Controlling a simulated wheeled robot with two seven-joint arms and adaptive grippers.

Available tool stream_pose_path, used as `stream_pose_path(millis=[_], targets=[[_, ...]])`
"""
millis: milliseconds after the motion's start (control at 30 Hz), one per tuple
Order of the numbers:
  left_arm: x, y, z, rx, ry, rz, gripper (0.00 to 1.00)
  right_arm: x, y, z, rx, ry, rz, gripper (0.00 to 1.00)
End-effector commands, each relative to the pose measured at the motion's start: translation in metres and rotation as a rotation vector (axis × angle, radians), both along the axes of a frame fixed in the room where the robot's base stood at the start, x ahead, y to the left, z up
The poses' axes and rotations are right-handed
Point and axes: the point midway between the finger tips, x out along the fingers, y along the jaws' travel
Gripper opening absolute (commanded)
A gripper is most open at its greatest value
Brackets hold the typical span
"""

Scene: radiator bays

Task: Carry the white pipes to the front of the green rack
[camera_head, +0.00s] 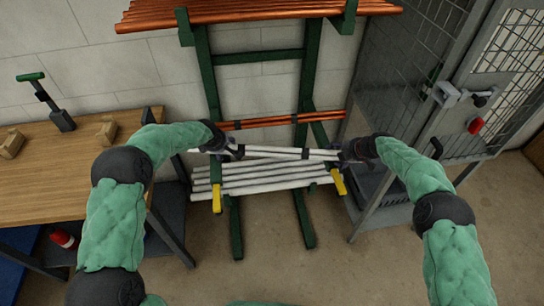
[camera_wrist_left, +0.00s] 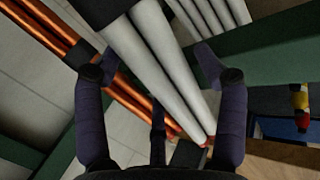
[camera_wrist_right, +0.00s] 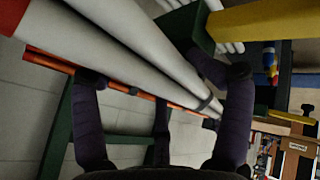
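A pair of white pipes (camera_head: 272,151), bound with dark straps, runs level across the green rack (camera_head: 237,215). My left gripper (camera_head: 222,148) is near its left part and my right gripper (camera_head: 352,153) at its right end. In the left wrist view, the fingers of my left gripper (camera_wrist_left: 155,75) stand apart on either side of the white pipes (camera_wrist_left: 165,60), with gaps showing. In the right wrist view, my right gripper (camera_wrist_right: 160,80) also has its fingers apart around the white pipes (camera_wrist_right: 150,40). Contact at the fingertips is unclear. More white pipes (camera_head: 262,185) lie lower on the rack.
Copper pipes lie on the rack's top (camera_head: 250,12) and middle (camera_head: 280,121). Yellow-tipped arms (camera_head: 217,198) stick out at the rack's front. A wooden bench (camera_head: 50,185) stands left, a mesh cage (camera_head: 405,90) right. The floor (camera_head: 300,265) before the rack is clear.

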Motion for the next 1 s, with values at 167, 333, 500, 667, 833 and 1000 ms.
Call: stream_pose_path(millis=[167, 333, 500, 667, 833, 1000], targets=[[-0.003, 0.001, -0.005, 0.001, 0.009, 0.000, 0.80, -0.008, 0.001, -0.015, 0.000, 0.026, 0.005, 0.80], [-0.002, 0.001, -0.004, 0.001, 0.007, 0.001, 0.80, -0.006, 0.000, -0.011, -0.001, 0.019, 0.004, 0.80], [-0.001, 0.001, -0.002, 0.000, 0.005, 0.001, 0.80, -0.004, 0.000, -0.008, 0.000, 0.014, 0.003, 0.80], [-0.001, 0.001, -0.001, 0.000, 0.003, 0.001, 0.80, -0.003, 0.001, -0.006, 0.000, 0.011, 0.003, 0.80], [-0.005, 0.001, 0.007, 0.000, 0.001, 0.001, 0.80, -0.003, 0.001, -0.005, 0.000, 0.010, 0.002, 0.80], [-0.015, 0.001, 0.025, 0.000, 0.000, 0.002, 0.80, -0.003, 0.001, -0.005, 0.000, 0.009, 0.002, 0.80]])
